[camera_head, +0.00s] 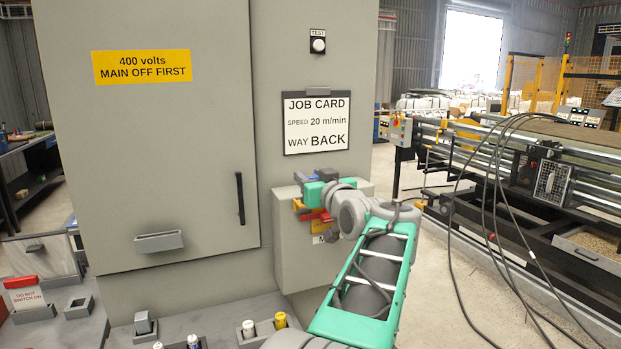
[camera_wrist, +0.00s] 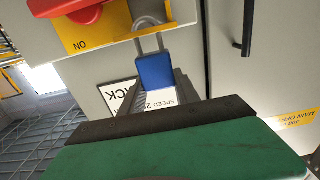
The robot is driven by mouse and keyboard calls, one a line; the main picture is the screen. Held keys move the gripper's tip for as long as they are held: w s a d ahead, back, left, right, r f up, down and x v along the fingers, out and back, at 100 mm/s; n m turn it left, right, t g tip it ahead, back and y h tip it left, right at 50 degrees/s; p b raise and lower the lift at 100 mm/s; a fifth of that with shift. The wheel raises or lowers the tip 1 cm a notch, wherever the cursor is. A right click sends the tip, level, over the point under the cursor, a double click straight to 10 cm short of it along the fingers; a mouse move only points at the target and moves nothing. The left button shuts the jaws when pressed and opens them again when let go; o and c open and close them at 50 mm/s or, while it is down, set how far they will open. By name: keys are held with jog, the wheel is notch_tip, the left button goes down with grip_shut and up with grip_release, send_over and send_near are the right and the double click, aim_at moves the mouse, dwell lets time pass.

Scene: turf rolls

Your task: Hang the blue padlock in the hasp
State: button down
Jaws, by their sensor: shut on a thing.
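The blue padlock (camera_wrist: 155,71) is between my gripper's fingertips in the wrist view, its grey shackle (camera_wrist: 148,35) pointing away from my gripper. My gripper (camera_wrist: 157,84) is shut on the padlock's body. The shackle overlaps the edge of the yellow plate (camera_wrist: 100,40) of the switch; I cannot tell whether it passes through the hasp. A red switch handle (camera_wrist: 82,12) is beside it, near the word ON. In the head view my gripper (camera_head: 314,192) is at the switch box front, partly hiding the yellow plate and the red handle (camera_head: 318,215).
The grey cabinet (camera_head: 150,200) with a black door handle (camera_head: 240,198) stands left of the switch box (camera_head: 300,260). A job card (camera_head: 317,122) hangs above. Small holders and a red-and-white tag (camera_head: 25,293) are at lower left. Cables and machinery are at right.

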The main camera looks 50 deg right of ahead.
jog(key=shift+f+b, duration=1.05)
jog(key=c, duration=0.8)
grip_release()
jog(key=shift+s, duration=0.1)
jog(key=b+v, duration=0.1)
jog(key=v, duration=0.6)
jog(key=shift+s+a+b, duration=0.2)
jog(key=shift+s+b, duration=0.1)
jog(key=shift+b, duration=0.05)
